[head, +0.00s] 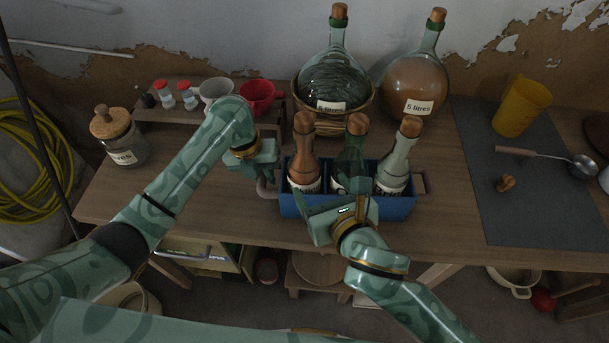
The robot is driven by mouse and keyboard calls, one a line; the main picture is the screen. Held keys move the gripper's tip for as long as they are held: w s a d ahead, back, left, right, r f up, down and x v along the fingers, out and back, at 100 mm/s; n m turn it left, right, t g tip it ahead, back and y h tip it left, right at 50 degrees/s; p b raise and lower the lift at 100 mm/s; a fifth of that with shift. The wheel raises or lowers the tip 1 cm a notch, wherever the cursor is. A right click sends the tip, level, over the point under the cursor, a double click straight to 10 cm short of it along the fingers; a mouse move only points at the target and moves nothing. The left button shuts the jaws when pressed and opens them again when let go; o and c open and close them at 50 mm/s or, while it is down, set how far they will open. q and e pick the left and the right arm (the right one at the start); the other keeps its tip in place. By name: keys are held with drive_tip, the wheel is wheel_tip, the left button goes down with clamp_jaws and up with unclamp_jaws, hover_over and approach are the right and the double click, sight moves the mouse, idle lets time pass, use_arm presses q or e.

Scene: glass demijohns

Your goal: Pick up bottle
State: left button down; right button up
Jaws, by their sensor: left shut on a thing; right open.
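Three corked bottles stand upright in a blue crate (290,207): a brown bottle (304,160) on the left, a dark green bottle (351,158) in the middle and a pale clear bottle (396,160) on the right. My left gripper (266,172) is at the crate's left end, shut at its wooden left handle (265,190), left of the brown bottle. My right gripper (342,203) is open over the crate's front side, in front of the middle bottle. It hides that bottle's lower part and label. I cannot tell whether it touches the bottle.
Two large demijohns, one in a basket (335,115) and one amber (415,85), stand behind the crate. A jar (118,138) and a low shelf (180,115) with cups are at left. A grey mat (525,215) at right holds a yellow cup (520,105) and ladle (545,155).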

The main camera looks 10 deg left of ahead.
sight(308, 140)
drive_tip(key=x, duration=0.3)
drive_tip(key=shift+w+a+f, duration=0.15)
drive_tip(key=shift+w+f, duration=0.05)
drive_tip(key=shift+w, duration=0.05)
drive_tip(key=x, duration=0.2)
drive_tip(key=f+x, duration=0.1)
drive_tip(key=x, duration=0.2)
drive_tip(key=shift+s, duration=0.15)
drive_tip(key=c, duration=1.3)
drive_tip(key=shift+r, duration=0.15)
drive_tip(key=shift+c, duration=0.8)
wheel_tip(308, 140, up, 10)
drive_tip(key=shift+r, duration=0.1)
use_arm(q)
drive_tip(key=c, duration=1.2)
unclamp_jaws()
drive_tip(key=shift+r, duration=0.1)
